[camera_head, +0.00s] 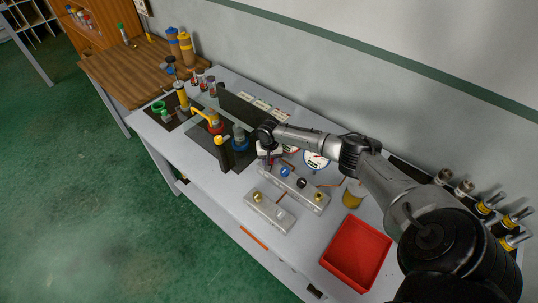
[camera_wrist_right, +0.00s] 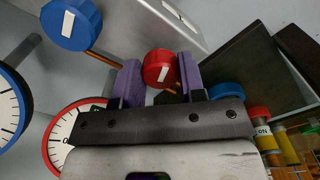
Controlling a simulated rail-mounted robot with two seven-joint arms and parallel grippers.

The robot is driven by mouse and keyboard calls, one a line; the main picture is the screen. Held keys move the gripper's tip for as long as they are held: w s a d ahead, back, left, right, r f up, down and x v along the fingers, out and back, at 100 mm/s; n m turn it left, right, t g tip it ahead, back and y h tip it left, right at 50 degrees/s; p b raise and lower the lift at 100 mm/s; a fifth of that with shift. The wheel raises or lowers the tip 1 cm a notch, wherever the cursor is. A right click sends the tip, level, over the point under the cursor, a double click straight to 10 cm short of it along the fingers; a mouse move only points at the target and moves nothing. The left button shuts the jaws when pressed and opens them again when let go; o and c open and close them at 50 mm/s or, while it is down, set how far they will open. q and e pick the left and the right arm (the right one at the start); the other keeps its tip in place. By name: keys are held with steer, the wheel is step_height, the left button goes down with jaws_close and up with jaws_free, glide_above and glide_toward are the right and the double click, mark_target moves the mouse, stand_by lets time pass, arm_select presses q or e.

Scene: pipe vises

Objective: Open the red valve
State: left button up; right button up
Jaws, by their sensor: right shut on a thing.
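The red valve (camera_wrist_right: 153,72) is a round red knob with a white mark on its face, seen in the right wrist view. It sits between the two purple-grey fingers of my right gripper (camera_wrist_right: 159,62), which is shut on it. In the head view my right gripper (camera_head: 268,148) reaches in from the right over the back of the valve block; the red valve is mostly hidden there by the gripper. My left gripper is not in view.
A blue knob (camera_wrist_right: 72,24) is close by on the same block, with a black knob (camera_head: 302,183) further right. Gauges (camera_head: 316,160) stand behind the block. A red tray (camera_head: 356,252) lies at the front right. Pipe vises and several fittings fill the left side of the table.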

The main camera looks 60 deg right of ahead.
steer(key=n+p, duration=0.1)
steer(key=n, duration=0.2)
steer(key=shift+r, duration=0.1)
steer(key=n, duration=0.3)
steer(key=shift+n+p, duration=0.3)
steer(key=shift+p, duration=0.05)
steer(key=n, duration=0.3)
steer(key=shift+d, duration=0.1)
steer(key=shift+n, duration=1.5)
steer(key=o, duration=0.9)
